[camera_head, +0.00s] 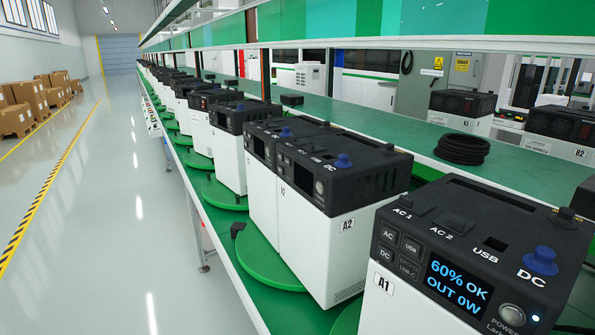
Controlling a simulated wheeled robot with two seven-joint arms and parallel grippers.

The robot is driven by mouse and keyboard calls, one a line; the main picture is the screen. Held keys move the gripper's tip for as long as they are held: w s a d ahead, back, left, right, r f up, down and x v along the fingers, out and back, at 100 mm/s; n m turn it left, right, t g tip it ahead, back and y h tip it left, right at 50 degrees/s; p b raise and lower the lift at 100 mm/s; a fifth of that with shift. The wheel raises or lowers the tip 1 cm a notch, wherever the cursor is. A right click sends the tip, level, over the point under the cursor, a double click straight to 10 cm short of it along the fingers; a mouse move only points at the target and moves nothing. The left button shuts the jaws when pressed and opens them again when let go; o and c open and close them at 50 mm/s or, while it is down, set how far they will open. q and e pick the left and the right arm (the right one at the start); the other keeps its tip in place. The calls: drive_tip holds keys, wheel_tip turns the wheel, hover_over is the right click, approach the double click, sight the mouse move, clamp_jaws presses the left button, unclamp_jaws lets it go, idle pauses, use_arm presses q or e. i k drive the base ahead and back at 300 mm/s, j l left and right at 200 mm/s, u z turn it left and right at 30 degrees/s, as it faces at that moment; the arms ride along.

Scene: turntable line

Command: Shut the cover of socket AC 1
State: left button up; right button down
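The nearest power unit, labelled A1 (384,282), stands at the lower right, a white box with a black top. Its screen (458,283) reads "60% OK OUT 0W". The AC 1 label (403,213) is at the left of its top, beside the AC 2 label (442,232). The black socket area (423,205) behind the AC 1 label is too dark and small to tell how its cover stands. To the right are a dark USB opening (495,243) and a blue cap (541,260) by the DC label. Neither of my grippers is in view.
Unit A2 (345,225) stands close behind A1, with several similar units in a row on green turntables (268,262). A coiled black cable (462,149) lies on the green bench (390,137). A green shelf runs above.

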sight(270, 117)
drive_tip(key=i+j+z, duration=0.25)
drive_tip(key=i+j, duration=0.15)
drive_tip(key=i+j+z, duration=0.3)
drive_tip(key=i+j, duration=0.2)
drive_tip(key=i+j+z, duration=0.25)
drive_tip(key=j, duration=0.35)
drive_tip(key=i, duration=0.15)
